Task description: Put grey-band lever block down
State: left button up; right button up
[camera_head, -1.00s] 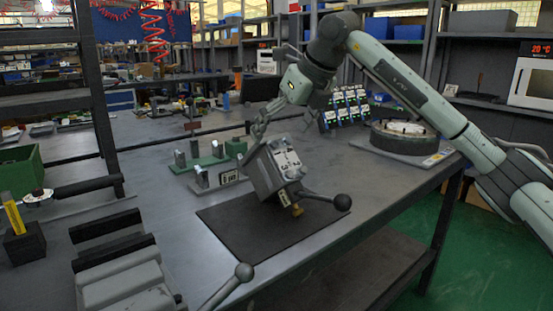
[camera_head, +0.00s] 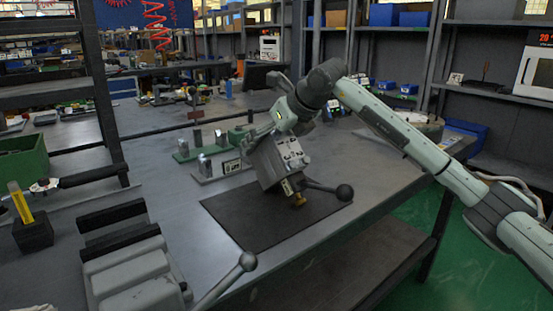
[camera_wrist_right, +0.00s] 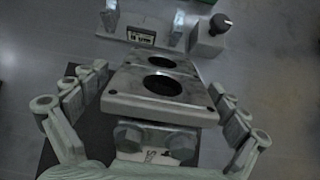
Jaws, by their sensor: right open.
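The lever block (camera_head: 282,163), a grey metal block, stands on the dark mat (camera_head: 250,228) and looks tilted. Its lever points right and ends in a black ball (camera_head: 344,192); a brass-coloured fitting shows low on its front. I cannot make out a grey band. My right gripper (camera_head: 262,142) is at the block's upper back side, partly hidden. In the right wrist view its open fingers (camera_wrist_right: 162,88) lie on either side of the block (camera_wrist_right: 160,105), with gaps visible. The block's face there shows two round holes and bolts. My left gripper is not in view.
A green fixture (camera_head: 205,147) and a small labelled stand (camera_head: 228,167) are just behind the mat. Grey padded blocks (camera_head: 135,270) and another ball-ended lever (camera_head: 248,262) are at the front left. The table's right edge is close to the mat.

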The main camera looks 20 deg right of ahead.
jog(key=c, duration=1.9)
jog(key=shift+r, duration=0.3)
jog(key=shift+c, duration=0.3)
